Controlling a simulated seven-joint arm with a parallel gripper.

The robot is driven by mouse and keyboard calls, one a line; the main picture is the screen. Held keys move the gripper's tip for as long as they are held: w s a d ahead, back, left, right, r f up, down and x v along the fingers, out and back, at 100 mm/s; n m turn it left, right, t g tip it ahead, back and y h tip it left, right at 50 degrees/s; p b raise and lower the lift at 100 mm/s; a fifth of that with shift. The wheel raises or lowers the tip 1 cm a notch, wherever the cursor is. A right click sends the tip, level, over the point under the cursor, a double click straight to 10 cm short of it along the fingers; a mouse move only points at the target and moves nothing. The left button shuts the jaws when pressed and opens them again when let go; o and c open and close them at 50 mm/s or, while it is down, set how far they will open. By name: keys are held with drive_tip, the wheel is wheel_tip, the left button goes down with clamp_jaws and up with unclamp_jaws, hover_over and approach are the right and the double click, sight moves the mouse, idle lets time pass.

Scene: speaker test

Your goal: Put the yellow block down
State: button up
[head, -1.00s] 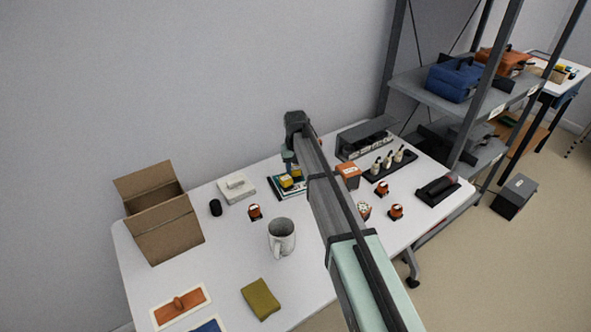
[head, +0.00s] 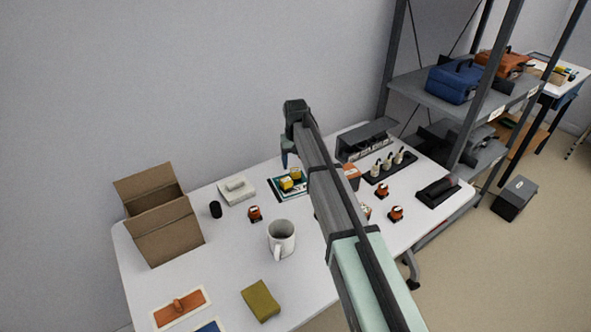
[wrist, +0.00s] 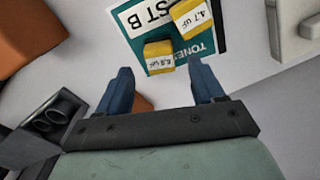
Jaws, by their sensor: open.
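Two yellow blocks rest on a teal and white printed card (wrist: 133,20) on the table. One block (wrist: 159,56) has a label that seems to read 6.8 uF; the other (wrist: 194,18), labelled 4.7 uF, lies beside it. In the head view the blocks (head: 286,184) sit on the card (head: 275,187) at the back of the table. My gripper (wrist: 160,76) is open and empty, its blue fingers apart. In the head view my gripper (head: 287,158) hangs above the card, clear of the blocks.
A white mug (head: 282,238), small orange-and-black parts (head: 254,213) and an open cardboard box (head: 165,235) stand on the table. A black stand with several white pieces (head: 390,164) is to the right. The table's front middle has free room.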

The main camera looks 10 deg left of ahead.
sight(296, 170)
wheel_tip(296, 170, up, 7)
drive_tip(key=shift+r, duration=0.2)
drive_tip(key=shift+o, duration=0.3)
